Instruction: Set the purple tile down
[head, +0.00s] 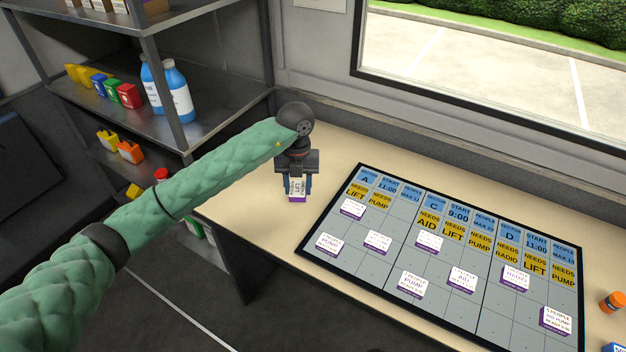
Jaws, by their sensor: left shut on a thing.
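My left gripper (297,187) points down over the beige table, left of the board. It is shut on a purple tile (298,197) with a white printed top face. The tile is close to the table surface; I cannot tell whether it touches. The dark board (400,215) lies on the table with blue and yellow header labels and a grey grid. Several similar white-topped purple tiles lie on its grid, such as one at the upper left (351,209) and one at the lower right (556,318). My right gripper is not in view.
Bare table (250,200) surrounds the tile. A metal shelf (215,105) with blue bottles (177,92) and small coloured boxes stands at the left. An orange bottle (612,302) stands at the right edge. A window (490,60) is behind the table.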

